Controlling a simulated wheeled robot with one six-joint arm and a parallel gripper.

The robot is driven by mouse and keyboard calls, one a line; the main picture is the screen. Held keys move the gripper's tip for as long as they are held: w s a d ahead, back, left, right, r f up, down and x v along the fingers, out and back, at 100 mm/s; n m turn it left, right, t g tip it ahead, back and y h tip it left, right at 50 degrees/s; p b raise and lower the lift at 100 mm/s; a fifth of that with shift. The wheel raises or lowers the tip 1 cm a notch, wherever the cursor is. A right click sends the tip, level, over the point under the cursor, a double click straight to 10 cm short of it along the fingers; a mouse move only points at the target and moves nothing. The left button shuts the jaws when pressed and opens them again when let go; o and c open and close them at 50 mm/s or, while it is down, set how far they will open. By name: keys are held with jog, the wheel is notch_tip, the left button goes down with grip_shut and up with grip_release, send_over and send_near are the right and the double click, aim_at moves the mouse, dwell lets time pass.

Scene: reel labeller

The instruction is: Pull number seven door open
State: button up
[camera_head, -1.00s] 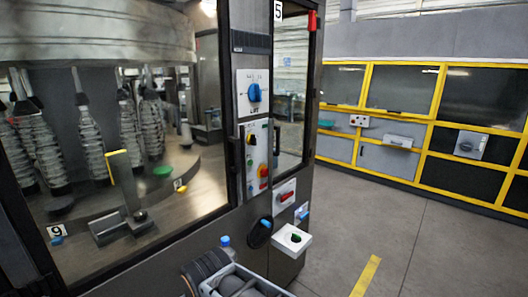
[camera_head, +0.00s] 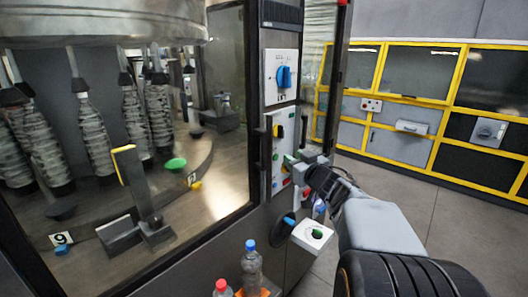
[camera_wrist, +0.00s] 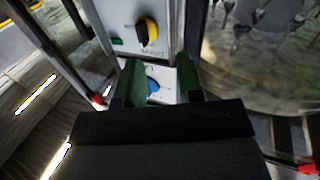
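No door marked seven shows in either view. A large glass door or panel (camera_head: 225,110) of the grey machine fills the left of the head view, with a number nine plate (camera_head: 62,238) near its lower left. A narrow glass panel (camera_head: 314,75) stands right of the control column. My gripper (camera_head: 303,165) is in front of the column, close to its middle control panel (camera_head: 279,118); I cannot tell whether it touches. In the wrist view its green fingers (camera_wrist: 157,75) are apart and empty, with a blue knob (camera_wrist: 152,85) seen between them.
Bottles (camera_head: 251,264) stand at the bottom of the head view. Yellow-framed cabinets (camera_head: 440,90) line the back right, with open floor before them.

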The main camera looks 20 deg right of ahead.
aim_at(265, 152)
jog(key=w+a+n+y, duration=0.1)
jog(key=w+y, duration=0.1)
jog(key=w, duration=0.1)
jog(key=w+a+n+g+y+p, duration=0.1)
jog(key=w+a+y, duration=0.1)
jog(key=w, duration=0.2)
jog(key=w+a+n+y+p, duration=0.1)
jog(key=w+a+y, duration=0.1)
jog(key=w, duration=0.1)
jog(key=shift+w+a+f+g, duration=0.1)
jog(key=shift+w+f+g, duration=0.05)
jog(key=shift+f+g, duration=0.2)
jog(key=shift+c, duration=0.5)
grip_shut()
